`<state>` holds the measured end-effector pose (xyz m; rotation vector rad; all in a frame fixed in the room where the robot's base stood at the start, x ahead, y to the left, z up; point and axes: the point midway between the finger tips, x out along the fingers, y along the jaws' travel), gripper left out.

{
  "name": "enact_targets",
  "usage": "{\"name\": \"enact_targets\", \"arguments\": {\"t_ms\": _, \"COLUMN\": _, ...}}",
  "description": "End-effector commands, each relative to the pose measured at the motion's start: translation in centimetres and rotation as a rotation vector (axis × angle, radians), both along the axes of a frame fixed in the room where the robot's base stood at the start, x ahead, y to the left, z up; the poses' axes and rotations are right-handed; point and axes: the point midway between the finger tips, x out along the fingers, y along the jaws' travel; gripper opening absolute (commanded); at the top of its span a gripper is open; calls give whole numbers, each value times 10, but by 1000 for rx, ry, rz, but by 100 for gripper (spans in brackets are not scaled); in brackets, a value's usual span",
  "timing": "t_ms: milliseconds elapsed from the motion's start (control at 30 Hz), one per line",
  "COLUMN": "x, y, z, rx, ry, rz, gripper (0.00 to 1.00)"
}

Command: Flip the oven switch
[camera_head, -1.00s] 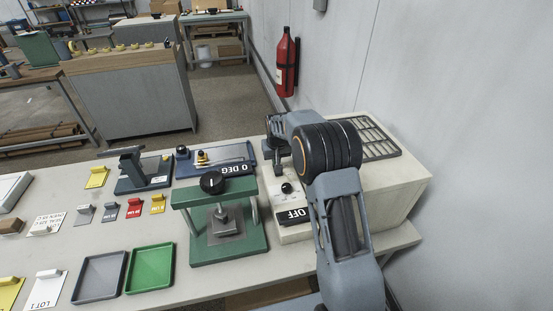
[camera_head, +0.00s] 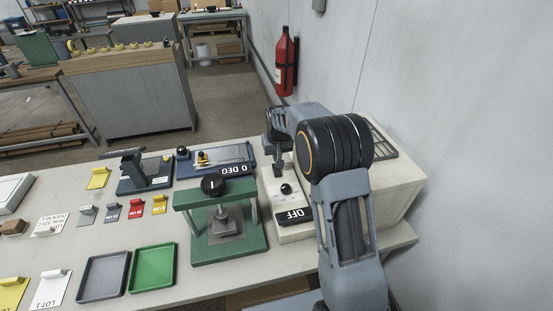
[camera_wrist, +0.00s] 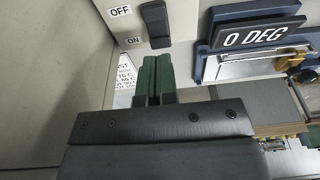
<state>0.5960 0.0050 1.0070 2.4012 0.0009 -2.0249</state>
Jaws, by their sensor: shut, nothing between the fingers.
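The oven (camera_head: 392,185) is a cream box with a slatted top at the right end of the bench. Its front panel carries a black knob (camera_head: 286,189) and a dark OFF plate (camera_head: 296,215). In the wrist view the oven switch (camera_wrist: 157,24) is a dark rocker on a pale panel, with OFF and ON labels to its left. My gripper (camera_head: 278,170) is above the oven's front part in the head view. In the wrist view my gripper (camera_wrist: 154,62) shows two green-tipped fingers, shut and empty, just below the switch in the picture. Whether they touch it is unclear.
A green press (camera_head: 222,247) stands left of the oven. A blue fixture with a 0 DEG plate (camera_head: 231,169) is behind it. Grey (camera_head: 101,277) and green (camera_head: 152,270) trays lie further left. The wall with a red fire extinguisher (camera_head: 286,62) is close on the right.

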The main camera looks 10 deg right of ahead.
Motion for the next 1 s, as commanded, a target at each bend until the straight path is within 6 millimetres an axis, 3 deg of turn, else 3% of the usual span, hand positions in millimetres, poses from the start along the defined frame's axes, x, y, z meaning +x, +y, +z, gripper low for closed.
{"name": "enact_targets", "arguments": {"t_ms": 200, "x": -14, "y": 0, "z": 39, "rx": 0, "ry": -7, "rz": -1, "gripper": 0}}
{"name": "enact_targets", "arguments": {"t_ms": 433, "x": -25, "y": 0, "z": 70, "rx": 0, "ry": -6, "rz": -1, "gripper": 0}}
{"name": "enact_targets", "arguments": {"t_ms": 667, "x": -30, "y": 0, "z": 83, "rx": 0, "ry": -3, "rz": -1, "gripper": 0}}
{"name": "enact_targets", "arguments": {"t_ms": 1000, "x": -30, "y": 0, "z": 84, "rx": 0, "ry": -4, "rz": -1, "gripper": 0}}
